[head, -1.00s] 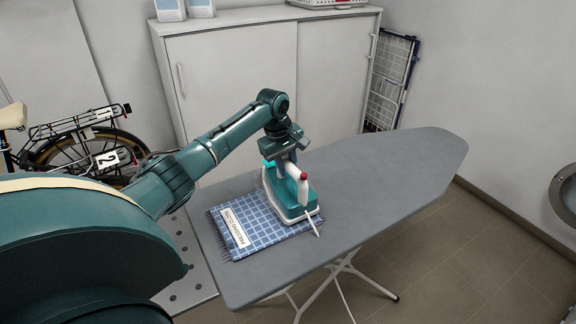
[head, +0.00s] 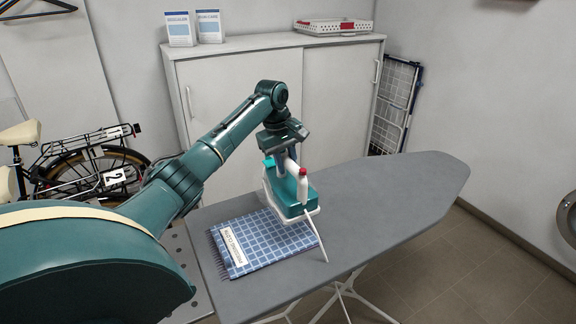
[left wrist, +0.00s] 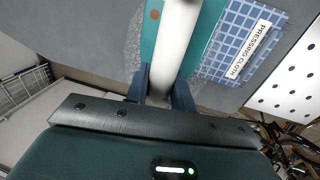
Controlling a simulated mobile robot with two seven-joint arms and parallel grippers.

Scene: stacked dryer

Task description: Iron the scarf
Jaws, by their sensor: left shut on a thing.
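My left gripper (head: 287,158) is shut on the white handle of a teal iron (head: 288,196). The iron hangs above the ironing board (head: 375,200), over the right back part of a blue checked cloth (head: 268,243). The cloth lies flat on the board's near left part, with a white label reading "PRESSING CLOTH". A dark fringe (head: 217,258) shows along its left edge; I cannot tell whether it belongs to a scarf underneath. In the left wrist view, the fingers (left wrist: 162,92) grip the handle, with the cloth (left wrist: 236,42) to the right. My right gripper is not in view.
A white cord (head: 316,236) hangs from the iron over the board. A white cabinet (head: 240,85) stands behind the board, a bicycle (head: 85,165) at left, and a folded rack (head: 393,105) at the back right. The board's right half is clear.

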